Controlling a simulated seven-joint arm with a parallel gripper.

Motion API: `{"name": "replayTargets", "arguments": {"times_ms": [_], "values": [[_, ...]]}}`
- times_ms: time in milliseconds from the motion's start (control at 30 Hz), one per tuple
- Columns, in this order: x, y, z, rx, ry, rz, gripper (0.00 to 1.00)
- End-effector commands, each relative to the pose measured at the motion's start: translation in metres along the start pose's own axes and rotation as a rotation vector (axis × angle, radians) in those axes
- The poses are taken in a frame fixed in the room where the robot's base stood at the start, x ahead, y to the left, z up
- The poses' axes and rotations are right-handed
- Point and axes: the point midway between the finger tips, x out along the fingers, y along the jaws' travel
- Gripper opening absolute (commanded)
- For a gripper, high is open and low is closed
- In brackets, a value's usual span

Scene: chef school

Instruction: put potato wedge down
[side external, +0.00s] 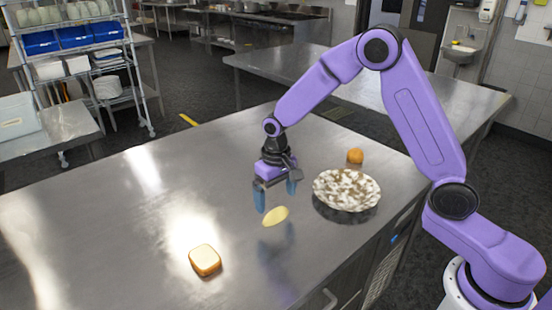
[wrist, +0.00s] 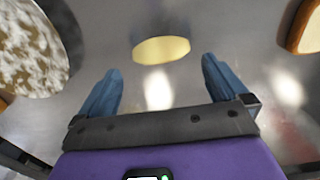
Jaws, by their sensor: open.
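The potato wedge (side external: 275,216) is a pale yellow oval piece on the steel table. It also shows in the wrist view (wrist: 161,50), ahead of and between my fingertips. My gripper (side external: 275,198) is open and empty, with its blue fingers pointing down close to the wedge. In the wrist view the two fingers (wrist: 160,75) are spread wide, with nothing between them. The wedge appears apart from both fingers.
A speckled white-brown round plate (side external: 346,189) lies right of my gripper, with an orange round item (side external: 355,156) behind it. A bread-like block (side external: 205,260) sits at front left. The table (side external: 100,210) is clear at left.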

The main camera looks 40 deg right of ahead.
Motion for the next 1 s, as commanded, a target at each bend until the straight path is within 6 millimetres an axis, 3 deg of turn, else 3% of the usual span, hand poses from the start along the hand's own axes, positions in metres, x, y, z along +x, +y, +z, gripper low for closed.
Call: {"name": "replayTargets", "arguments": {"times_ms": [200, 500, 700, 1000], "values": [[-0.049, -0.001, -0.001, -0.002, 0.006, -0.002, 1.00], [-0.103, -0.001, -0.001, -0.001, 0.003, -0.001, 1.00], [-0.120, 0.000, 0.000, -0.001, 0.000, 0.000, 1.00], [-0.124, -0.002, 0.005, -0.020, 0.001, 0.000, 1.00]]}}
